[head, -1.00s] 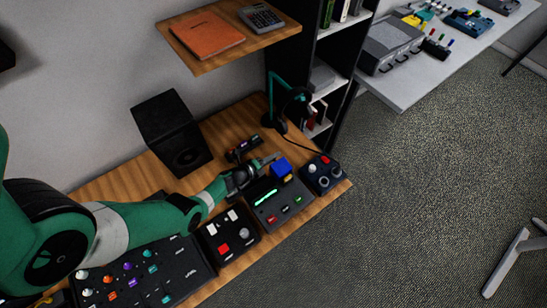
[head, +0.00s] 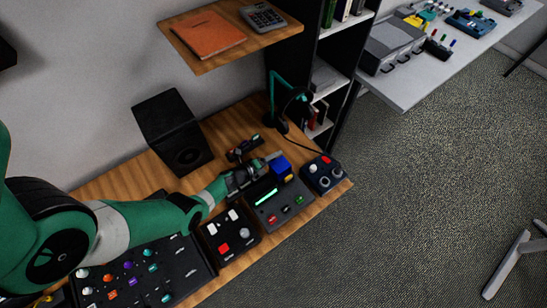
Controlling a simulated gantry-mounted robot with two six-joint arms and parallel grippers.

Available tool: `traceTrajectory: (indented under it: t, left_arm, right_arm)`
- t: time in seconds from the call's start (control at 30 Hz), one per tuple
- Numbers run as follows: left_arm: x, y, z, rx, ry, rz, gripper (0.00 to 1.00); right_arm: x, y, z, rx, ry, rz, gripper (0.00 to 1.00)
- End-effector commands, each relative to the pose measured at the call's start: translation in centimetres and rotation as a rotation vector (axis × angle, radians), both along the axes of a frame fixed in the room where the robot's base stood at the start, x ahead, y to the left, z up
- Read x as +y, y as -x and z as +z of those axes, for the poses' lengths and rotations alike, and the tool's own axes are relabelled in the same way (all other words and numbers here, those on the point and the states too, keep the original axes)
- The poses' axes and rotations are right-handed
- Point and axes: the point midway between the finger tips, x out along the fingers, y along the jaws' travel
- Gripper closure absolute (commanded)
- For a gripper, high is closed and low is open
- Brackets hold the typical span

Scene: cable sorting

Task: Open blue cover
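The blue cover (head: 281,169) is a small box shape at the back edge of a dark control box (head: 283,205) with a glowing green strip. A small yellow part shows just below the cover. My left arm comes in from the left, and its gripper (head: 264,166) is just left of the cover, with its tips very close to the cover's left side. I cannot tell whether they touch it. The fingers are small and partly hidden, so their opening is unclear. My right gripper is not in view.
A dark box with white and red buttons (head: 230,238) and a large knob panel (head: 150,273) stand to the left. A small box with a red button (head: 323,173) stands to the right. A desk lamp (head: 279,98) and black speaker (head: 173,131) are behind.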

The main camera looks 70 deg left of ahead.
Motion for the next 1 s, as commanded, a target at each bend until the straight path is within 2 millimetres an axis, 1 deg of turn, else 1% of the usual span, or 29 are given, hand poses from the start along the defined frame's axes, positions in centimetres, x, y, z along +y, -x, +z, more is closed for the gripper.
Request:
traceTrajectory:
  t: [0.07, 0.17, 0.33, 0.4, 0.53, 0.67, 0.9, 0.93, 1.0]
  left_arm:
    - [-0.1, 0.5, 0.4, 0.001, 0.001, 0.002, 0.43]
    - [-0.5, 1.9, 1.3, 0.002, 0.002, 0.002, 0.43]
    - [-1.7, 5.6, 3.1, 0.003, 0.004, 0.005, 0.43]
    - [-2.1, 7.0, 3.5, 0.002, 0.002, 0.006, 0.43]
    - [-2.7, 9.1, 4.2, 0.001, 0.002, 0.005, 0.43]
    - [-3.1, 10.2, 4.4, 0.001, 0.001, 0.003, 0.43]
    - [-3.2, 10.3, 4.3, 0.001, 0.000, 0.000, 0.43]
    - [-3.2, 10.3, 4.3, 0.001, 0.000, 0.000, 0.45]
    - [-3.2, 10.1, 4.3, -0.003, 0.006, -0.003, 0.58]
  right_arm:
    - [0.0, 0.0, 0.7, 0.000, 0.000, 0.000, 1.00]
    - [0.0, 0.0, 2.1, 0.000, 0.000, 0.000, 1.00]
    - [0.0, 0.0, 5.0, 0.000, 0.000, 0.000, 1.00]
    - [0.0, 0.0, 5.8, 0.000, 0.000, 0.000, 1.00]
    - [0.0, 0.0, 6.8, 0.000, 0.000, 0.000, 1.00]
    - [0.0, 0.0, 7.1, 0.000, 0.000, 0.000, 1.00]
    - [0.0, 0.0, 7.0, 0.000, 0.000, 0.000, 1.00]
    - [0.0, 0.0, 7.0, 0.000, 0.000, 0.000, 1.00]
    - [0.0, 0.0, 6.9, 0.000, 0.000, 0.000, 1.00]
